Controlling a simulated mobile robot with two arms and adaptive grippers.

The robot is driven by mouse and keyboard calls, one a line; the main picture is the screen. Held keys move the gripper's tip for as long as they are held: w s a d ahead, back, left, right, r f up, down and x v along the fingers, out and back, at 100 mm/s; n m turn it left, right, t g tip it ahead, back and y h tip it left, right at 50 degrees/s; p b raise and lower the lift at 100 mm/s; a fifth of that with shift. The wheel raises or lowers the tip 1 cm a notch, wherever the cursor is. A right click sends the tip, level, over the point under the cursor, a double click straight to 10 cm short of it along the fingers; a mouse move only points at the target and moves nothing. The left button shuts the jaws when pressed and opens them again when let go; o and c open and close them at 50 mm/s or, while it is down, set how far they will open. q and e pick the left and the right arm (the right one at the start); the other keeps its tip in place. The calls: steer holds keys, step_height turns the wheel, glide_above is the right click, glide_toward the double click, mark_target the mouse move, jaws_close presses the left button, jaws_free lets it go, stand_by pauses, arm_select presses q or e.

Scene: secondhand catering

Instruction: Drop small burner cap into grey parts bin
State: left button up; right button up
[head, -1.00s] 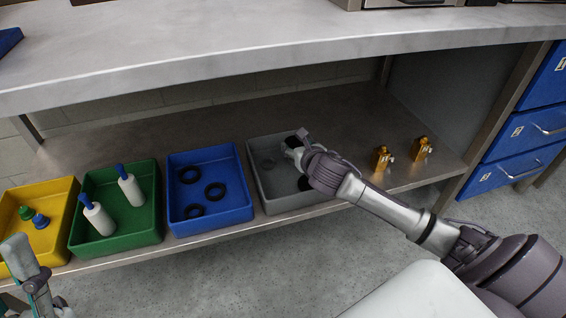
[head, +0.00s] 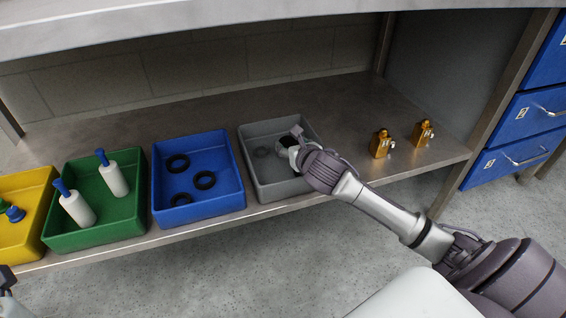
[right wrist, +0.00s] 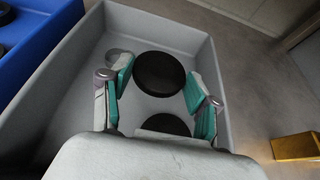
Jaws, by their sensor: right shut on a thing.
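The small burner cap (right wrist: 160,73) is a round black disc between the teal-padded fingertips of my right gripper (right wrist: 160,78), which is shut on it. In the head view the right gripper (head: 286,149) reaches into the grey parts bin (head: 272,194) from the right. The cap shows there as a dark patch beside the fingers; I cannot tell its height over the floor. The grey bin's walls (right wrist: 55,100) surround the fingers in the wrist view. My left gripper (head: 6,285) is only partly visible at the lower left edge.
Another black disc (right wrist: 167,124) and a grey disc (head: 262,152) lie in the grey bin. To its left stand a blue bin (head: 199,209) with black rings, a green bin (head: 98,239) with white bottles, and a yellow bin (head: 24,245). Brass valves (head: 381,144) stand right. The upper shelf overhangs.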

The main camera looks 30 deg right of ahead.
steer(key=o, duration=1.3)
steer(key=shift+o, duration=0.2)
steer(key=shift+s, duration=0.1)
steer(key=v, duration=1.2)
steer(key=shift+a, duration=0.15)
